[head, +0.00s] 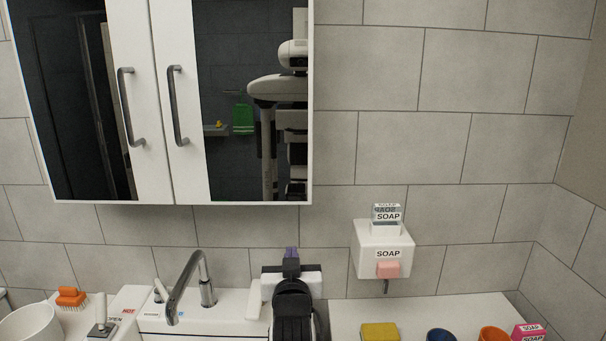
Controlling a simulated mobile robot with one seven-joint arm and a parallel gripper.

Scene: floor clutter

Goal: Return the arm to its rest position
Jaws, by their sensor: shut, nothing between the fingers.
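My gripper (291,256) shows at the bottom middle of the head view, in front of the tiled wall and beside the sink tap. Its dark, purplish fingers point up and away from me and are shut with nothing between them. The white and black wrist part of my arm (293,302) is below it. The rest of the arm is out of view.
A curved metal tap (190,275) stands just left of my gripper. A mirrored cabinet (165,100) hangs above. A soap dispenser (383,247) is on the wall to the right. A yellow sponge (380,332), cups and a pink soap box (528,332) are at lower right.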

